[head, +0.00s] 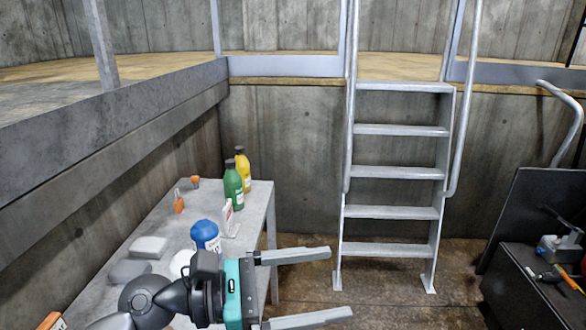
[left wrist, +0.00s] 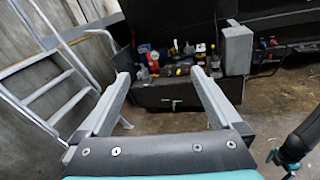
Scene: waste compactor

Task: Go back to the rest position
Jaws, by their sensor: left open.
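My left gripper (head: 305,287) is teal and black with two grey fingers spread apart. In the head view it is at the bottom centre, past the right edge of the grey table, with nothing between its fingers. In the left wrist view its open fingers (left wrist: 160,85) frame a dark bench farther off, and none of the things there is touched. My right gripper is not in the head view. A dark arm part shows at the right edge of the left wrist view, with no jaws to be made out.
The grey table (head: 255,196) holds green (head: 232,184) and yellow (head: 243,168) bottles and a blue-capped container (head: 205,236). A metal ladder (head: 397,172) stands at the back wall. A dark bench (head: 525,305) with tools is at right. Floor between is clear.

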